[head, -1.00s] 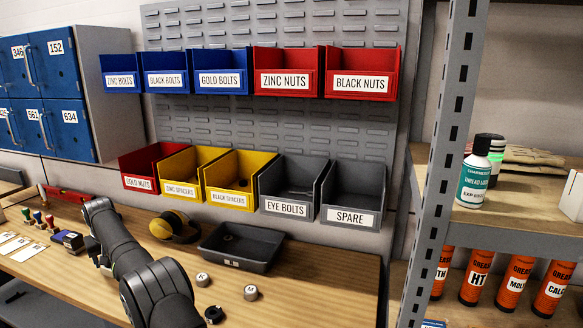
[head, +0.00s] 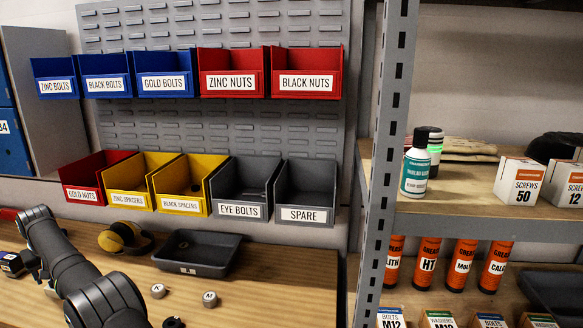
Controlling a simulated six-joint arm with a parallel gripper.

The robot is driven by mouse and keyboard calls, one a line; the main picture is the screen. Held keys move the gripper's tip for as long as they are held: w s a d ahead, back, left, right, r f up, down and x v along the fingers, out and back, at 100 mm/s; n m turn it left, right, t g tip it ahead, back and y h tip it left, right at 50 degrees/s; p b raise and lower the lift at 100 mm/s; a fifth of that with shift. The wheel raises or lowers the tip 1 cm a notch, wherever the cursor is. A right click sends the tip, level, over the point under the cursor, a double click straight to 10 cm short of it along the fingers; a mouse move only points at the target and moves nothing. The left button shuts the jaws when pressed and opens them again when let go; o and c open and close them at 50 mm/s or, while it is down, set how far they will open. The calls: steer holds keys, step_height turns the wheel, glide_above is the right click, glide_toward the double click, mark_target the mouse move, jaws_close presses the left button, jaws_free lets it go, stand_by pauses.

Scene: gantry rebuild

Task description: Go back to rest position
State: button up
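My arm (head: 72,268) shows as dark grey links at the lower left of the head view, over the wooden workbench (head: 270,300). My gripper is not in view, so I cannot see whether it holds anything. A dark grey tray (head: 202,268) sits on the bench to the right of my arm. Two small silver lettered weights or knobs, one nearer (head: 158,291) and one to its right (head: 210,299), stand in front of the tray.
Labelled bins, such as the spare bin (head: 304,192), hang on a grey panel behind the bench. Yellow ear defenders (head: 124,237) lie beside my arm. A steel rack post (head: 388,150) rises at right, with a bottle (head: 416,167), boxes (head: 520,180) and orange grease tubes (head: 461,265) on its shelves.

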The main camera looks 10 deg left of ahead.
steer(key=shift+f, duration=0.8)
steer(key=v, duration=1.2)
steer(key=x, duration=1.2)
steer(key=shift+d, duration=0.1)
steer(key=shift+f, duration=0.15)
step_height(320, 180, up, 4)
steer(key=shift+f, duration=0.1)
steer(key=w+d+r, duration=0.6)
steer(key=d+r, duration=0.1)
steer(key=d, duration=0.4)
steer(key=d+m+h, duration=0.3)
steer(key=d+m, duration=0.7)
steer(key=d, duration=0.8)
steer(key=s+d+m+t+h, duration=0.1)
steer(key=d+m+h, duration=0.3)
steer(key=d+m, duration=0.6)
steer(key=shift+s+d+f, duration=0.2)
steer(key=shift+d+f, duration=0.15)
steer(key=shift+d, duration=4.25)
